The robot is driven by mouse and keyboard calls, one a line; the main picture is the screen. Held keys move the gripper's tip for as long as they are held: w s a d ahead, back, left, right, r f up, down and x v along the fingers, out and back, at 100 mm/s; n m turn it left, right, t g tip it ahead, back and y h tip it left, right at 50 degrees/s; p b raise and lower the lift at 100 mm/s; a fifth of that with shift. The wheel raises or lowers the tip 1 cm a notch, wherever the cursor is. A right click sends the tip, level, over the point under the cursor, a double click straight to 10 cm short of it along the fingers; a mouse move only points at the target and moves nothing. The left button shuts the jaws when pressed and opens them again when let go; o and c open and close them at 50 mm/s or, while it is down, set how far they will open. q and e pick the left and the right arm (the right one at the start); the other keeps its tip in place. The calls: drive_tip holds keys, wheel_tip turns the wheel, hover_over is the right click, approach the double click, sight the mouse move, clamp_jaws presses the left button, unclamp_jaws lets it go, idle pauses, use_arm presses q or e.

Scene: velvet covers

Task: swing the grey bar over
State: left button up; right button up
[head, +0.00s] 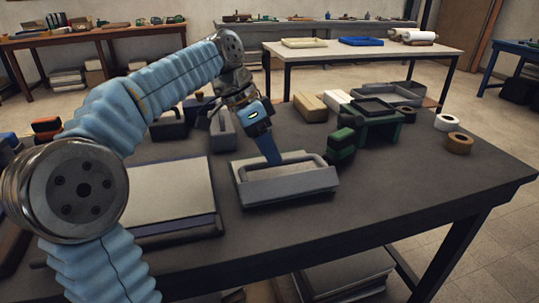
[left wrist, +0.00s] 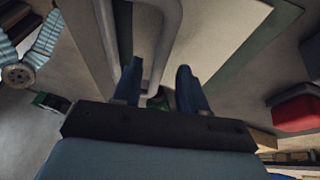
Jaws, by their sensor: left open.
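A low grey block (head: 292,188) with a pale top stands near the middle of the dark table. A grey bar (head: 300,171), shaped like a rounded loop, lies along its top. My left gripper (head: 270,156) comes down from above, with its blue fingers at the far side of the bar. In the left wrist view, the two fingers (left wrist: 158,84) are apart, and the rounded grey bar (left wrist: 171,35) runs down between them. I cannot tell whether a finger touches it. My right gripper is not in view.
A pale flat panel (head: 158,190) lies left of the block. A dark green piece (head: 341,146) stands close on its right, with a green frame (head: 377,122) beyond. The table's front right is clear.

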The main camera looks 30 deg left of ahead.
use_arm(q)
drive_tip(key=shift+w+d+f, duration=0.15)
drive_tip(key=shift+d+f, duration=0.1)
drive_tip(key=shift+f, duration=0.35)
clamp_jaws()
